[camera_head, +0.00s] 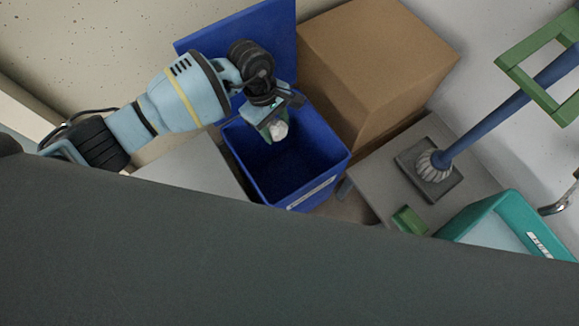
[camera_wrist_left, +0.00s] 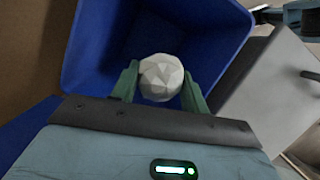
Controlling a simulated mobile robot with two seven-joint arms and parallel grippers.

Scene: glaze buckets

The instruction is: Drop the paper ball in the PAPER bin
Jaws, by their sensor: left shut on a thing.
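The white paper ball (camera_head: 279,130) is held between the green fingers of my left gripper (camera_head: 273,131), over the open blue bin (camera_head: 322,150). In the left wrist view the faceted ball (camera_wrist_left: 161,77) sits between the two fingers of the left gripper (camera_wrist_left: 160,88), with the inside of the blue bin (camera_wrist_left: 225,30) behind it. The bin has a raised blue lid at its back and a pale label on its front rim, too small to read. The bin looks empty where its inside shows. My right gripper is not in view.
A large cardboard box (camera_head: 375,60) stands right behind the bin. A grey cabinet or platform (camera_head: 195,165) is left of it. At right are a blue-handled mop or brush (camera_head: 434,165), a green block (camera_head: 409,220) and a teal bin (camera_head: 490,225). A dark surface fills the foreground.

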